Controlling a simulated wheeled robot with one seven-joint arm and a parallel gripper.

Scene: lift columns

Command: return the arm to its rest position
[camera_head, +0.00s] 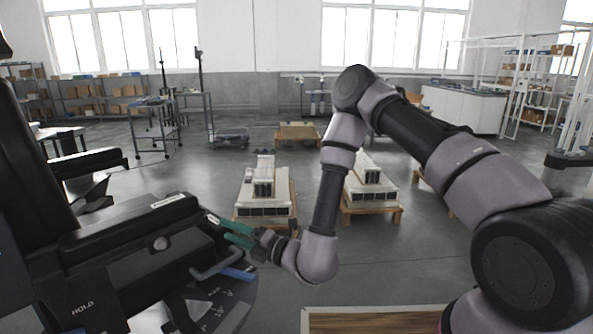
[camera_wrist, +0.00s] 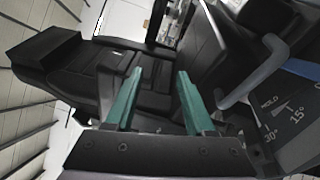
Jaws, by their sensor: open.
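My gripper (camera_head: 232,232) has two green fingers and points left, near the lower right side of a black padded chair (camera_head: 140,235) in the head view. My arm bends up and over from the right, with the forearm hanging down to the wrist. In the wrist view my gripper (camera_wrist: 160,100) is open, its two green fingers apart with nothing held between them. The chair (camera_wrist: 85,75) fills much of that view behind the fingers. A bent grey-blue lever (camera_wrist: 262,72) is just right of the right finger; I cannot tell whether they touch.
Pallets with stacked white blocks (camera_head: 265,190) and (camera_head: 368,185) stand on the floor beyond my arm. A wooden-topped surface (camera_head: 375,321) is at the bottom front. Shelves (camera_head: 95,98) and a wheeled cart (camera_head: 152,125) stand at the back left. Open grey floor lies between.

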